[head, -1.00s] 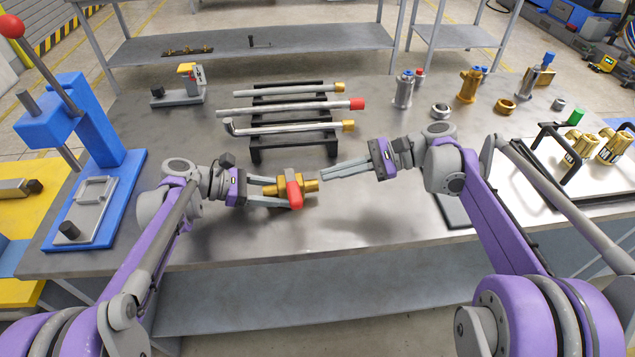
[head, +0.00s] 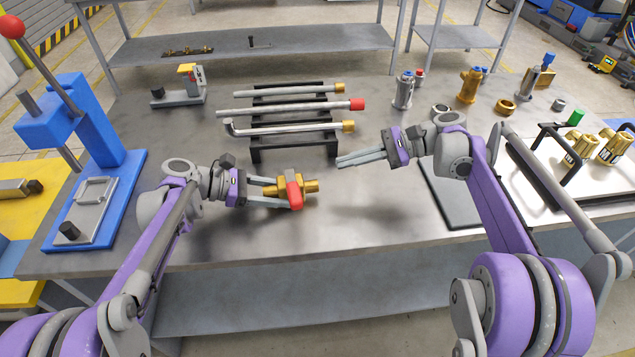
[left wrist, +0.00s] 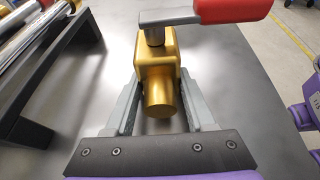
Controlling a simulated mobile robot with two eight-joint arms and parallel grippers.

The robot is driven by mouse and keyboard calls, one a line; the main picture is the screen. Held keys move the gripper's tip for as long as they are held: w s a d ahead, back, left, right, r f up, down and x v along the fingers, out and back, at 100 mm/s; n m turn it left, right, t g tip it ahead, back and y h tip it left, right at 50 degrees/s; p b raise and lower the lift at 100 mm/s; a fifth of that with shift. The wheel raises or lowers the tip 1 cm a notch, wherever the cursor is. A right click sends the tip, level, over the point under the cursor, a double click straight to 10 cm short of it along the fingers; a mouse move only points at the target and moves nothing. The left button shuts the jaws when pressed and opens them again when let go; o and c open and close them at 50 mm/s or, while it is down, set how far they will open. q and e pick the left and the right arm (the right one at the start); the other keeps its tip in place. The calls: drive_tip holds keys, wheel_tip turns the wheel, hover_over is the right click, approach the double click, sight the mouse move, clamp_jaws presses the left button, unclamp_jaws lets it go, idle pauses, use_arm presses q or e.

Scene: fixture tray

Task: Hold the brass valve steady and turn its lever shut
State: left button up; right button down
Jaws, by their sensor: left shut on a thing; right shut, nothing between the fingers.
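The brass valve (head: 310,186) with its red lever (head: 294,194) is above the middle front of the steel table. My left gripper (head: 285,190) is shut on the valve body from the left. In the left wrist view the brass body (left wrist: 159,80) sits between the two grey fingers, and the red-sleeved lever (left wrist: 228,10) points to the right across the top, on a metal stem. In the head view the lever lies crosswise to the valve, toward the front. My right gripper (head: 338,161) is shut and empty, to the right of the valve and apart from it.
A black rack (head: 256,152) with several metal pipes stands behind the valve. A blue press (head: 100,130) is at the left. A dark mat (head: 450,200) and a tray (head: 535,185) with brass parts lie at the right. The front middle of the table is clear.

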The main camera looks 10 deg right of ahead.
use_arm(q)
drive_tip(key=o, duration=1.3)
drive_tip(key=shift+o, duration=0.2)
